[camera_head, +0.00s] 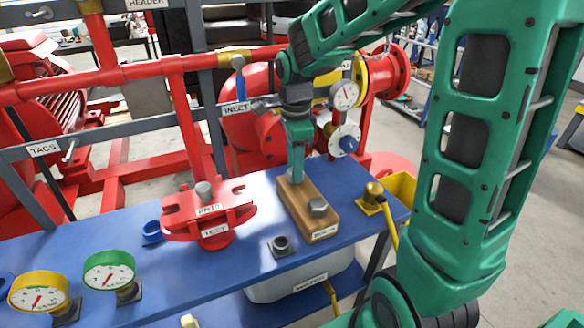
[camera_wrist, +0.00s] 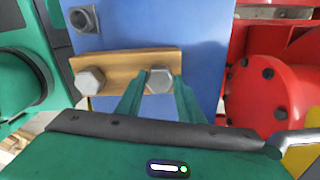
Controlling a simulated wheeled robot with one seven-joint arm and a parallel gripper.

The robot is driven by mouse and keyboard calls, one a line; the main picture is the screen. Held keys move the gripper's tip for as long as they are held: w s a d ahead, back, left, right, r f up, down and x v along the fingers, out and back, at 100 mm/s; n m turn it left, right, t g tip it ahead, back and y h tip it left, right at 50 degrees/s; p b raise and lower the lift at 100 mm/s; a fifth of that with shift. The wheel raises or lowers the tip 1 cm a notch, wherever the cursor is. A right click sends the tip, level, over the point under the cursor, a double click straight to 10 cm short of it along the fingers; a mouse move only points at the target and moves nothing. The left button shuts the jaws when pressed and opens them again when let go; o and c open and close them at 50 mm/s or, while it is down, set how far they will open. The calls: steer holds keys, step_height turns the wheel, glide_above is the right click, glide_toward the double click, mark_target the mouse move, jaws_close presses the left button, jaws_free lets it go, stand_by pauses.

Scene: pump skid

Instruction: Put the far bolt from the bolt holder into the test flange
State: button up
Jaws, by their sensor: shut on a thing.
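The wooden bolt holder (camera_head: 308,208) stands on the blue bench and also shows in the wrist view (camera_wrist: 124,62). Its near bolt (camera_head: 318,205) has a grey hex head and is on the left in the wrist view (camera_wrist: 90,81). My gripper (camera_head: 297,178) points down at the holder's far end. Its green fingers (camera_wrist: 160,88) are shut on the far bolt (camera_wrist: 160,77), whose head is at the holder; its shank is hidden. The red test flange (camera_head: 207,212) is left of the holder, with one grey bolt head (camera_head: 204,188) on top.
The blue bench (camera_head: 130,225) carries a loose nut block (camera_head: 280,245), a blue cap (camera_head: 152,231), and yellow (camera_head: 38,292) and green (camera_head: 109,271) gauges. A brass fitting (camera_head: 374,193) is right of the holder. Red pipes and a gauge (camera_head: 344,95) stand behind.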

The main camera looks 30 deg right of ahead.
steer(key=shift+r, duration=3.2)
